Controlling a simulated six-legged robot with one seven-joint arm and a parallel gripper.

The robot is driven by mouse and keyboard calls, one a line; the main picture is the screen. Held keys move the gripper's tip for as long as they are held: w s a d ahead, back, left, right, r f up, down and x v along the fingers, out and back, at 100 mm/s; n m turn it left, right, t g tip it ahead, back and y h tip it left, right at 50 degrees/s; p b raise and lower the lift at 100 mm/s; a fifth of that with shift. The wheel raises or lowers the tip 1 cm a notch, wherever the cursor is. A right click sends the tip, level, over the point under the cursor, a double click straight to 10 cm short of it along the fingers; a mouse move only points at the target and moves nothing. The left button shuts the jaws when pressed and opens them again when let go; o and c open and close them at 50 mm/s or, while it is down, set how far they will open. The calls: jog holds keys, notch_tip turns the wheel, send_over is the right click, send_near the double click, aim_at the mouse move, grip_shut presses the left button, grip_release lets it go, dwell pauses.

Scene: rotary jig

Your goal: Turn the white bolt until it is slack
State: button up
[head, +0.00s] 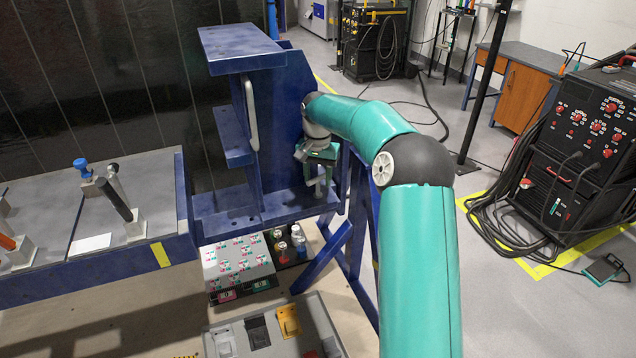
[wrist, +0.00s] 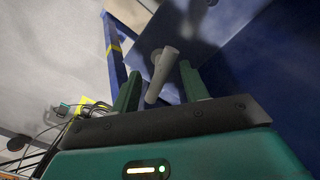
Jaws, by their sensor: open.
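The white bolt (wrist: 163,68) shows in the wrist view as a pale grey-white bar, tilted, in front of the dark blue jig plate (wrist: 232,62). My gripper (wrist: 160,88) has its two green fingers apart, one on each side of the bar. The bar's lower end lies between the fingers in the picture; I cannot tell whether either finger touches it. In the head view my gripper (head: 318,178) is low at the right side of the blue jig (head: 278,95). The bolt cannot be made out clearly there.
A pale curved handle (head: 251,112) is on the jig's left part. A blue-edged workbench (head: 130,258) with upright tools stands at left. A grey box of buttons (head: 236,262) and a grey tray (head: 320,325) lie below. A black machine with cables (head: 575,150) stands at right.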

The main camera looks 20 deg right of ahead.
aim_at(318, 186)
jog(key=shift+f, duration=1.2)
jog(key=shift+c, duration=0.3)
grip_shut()
jog(key=shift+n, duration=0.4)
jog(key=n, duration=0.4)
jog(key=shift+n, duration=2.2)
